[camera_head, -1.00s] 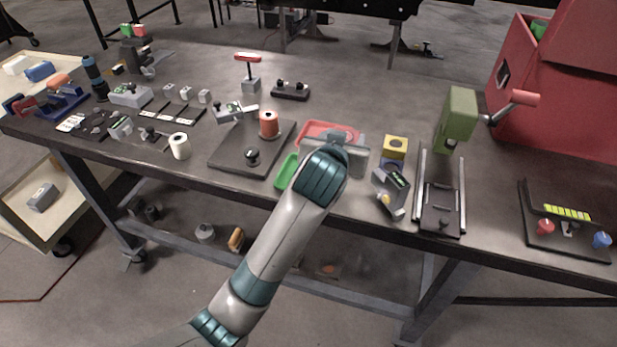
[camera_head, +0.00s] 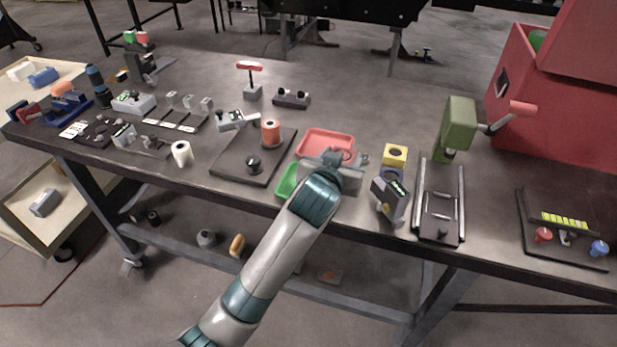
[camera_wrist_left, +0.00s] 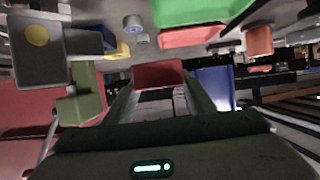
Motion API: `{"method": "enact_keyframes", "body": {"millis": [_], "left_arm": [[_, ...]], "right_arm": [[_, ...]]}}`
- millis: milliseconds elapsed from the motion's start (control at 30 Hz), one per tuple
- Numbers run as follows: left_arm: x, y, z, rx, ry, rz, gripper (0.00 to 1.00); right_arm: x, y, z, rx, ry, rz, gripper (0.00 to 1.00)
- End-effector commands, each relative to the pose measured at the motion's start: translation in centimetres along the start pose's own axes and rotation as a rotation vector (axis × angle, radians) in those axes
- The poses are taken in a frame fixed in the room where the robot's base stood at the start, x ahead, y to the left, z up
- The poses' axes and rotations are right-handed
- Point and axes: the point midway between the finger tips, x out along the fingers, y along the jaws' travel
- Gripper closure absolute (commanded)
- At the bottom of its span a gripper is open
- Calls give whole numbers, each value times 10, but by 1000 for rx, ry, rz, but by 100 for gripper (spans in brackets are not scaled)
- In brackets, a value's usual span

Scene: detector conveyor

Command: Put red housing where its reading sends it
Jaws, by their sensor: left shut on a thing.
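My left gripper (camera_head: 345,172) is over the front middle of the bench, beside the red tray (camera_head: 312,143) and the green tray (camera_head: 287,181). In the left wrist view a red block (camera_wrist_left: 158,73), which looks like the red housing, sits between the fingers, so the gripper is shut on it. In the head view the gripper mostly hides it. A dark box with a small readout (camera_head: 390,187) stands right of the gripper, in front of a yellow block (camera_head: 395,154); I cannot read its value. My right gripper is not in view.
A railed slide (camera_head: 438,228) and a green press (camera_head: 457,125) stand to the right, with a red cabinet (camera_head: 560,100) behind. A dark plate (camera_head: 228,165) with a red-orange cylinder (camera_head: 270,132) lies to the left. The bench behind the red tray is mostly clear.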

Motion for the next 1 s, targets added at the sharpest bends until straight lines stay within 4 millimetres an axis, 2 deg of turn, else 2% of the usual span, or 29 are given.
{"method": "enact_keyframes", "body": {"millis": [33, 200, 400, 567, 867, 1000], "left_arm": [[-1, -11, 3, 3, -1, -3, 83], [1, -42, 22, 3, 0, -3, 83], [4, -69, 40, 2, 1, -1, 83], [5, -77, 46, 0, 4, 1, 83], [6, -77, 47, -1, 3, 1, 83], [8, -77, 53, 0, 0, 0, 83]], "right_arm": [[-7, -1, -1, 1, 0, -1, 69], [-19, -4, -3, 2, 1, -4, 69], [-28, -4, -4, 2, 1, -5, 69], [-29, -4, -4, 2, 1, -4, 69], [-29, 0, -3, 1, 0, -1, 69], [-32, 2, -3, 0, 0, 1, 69]]}}
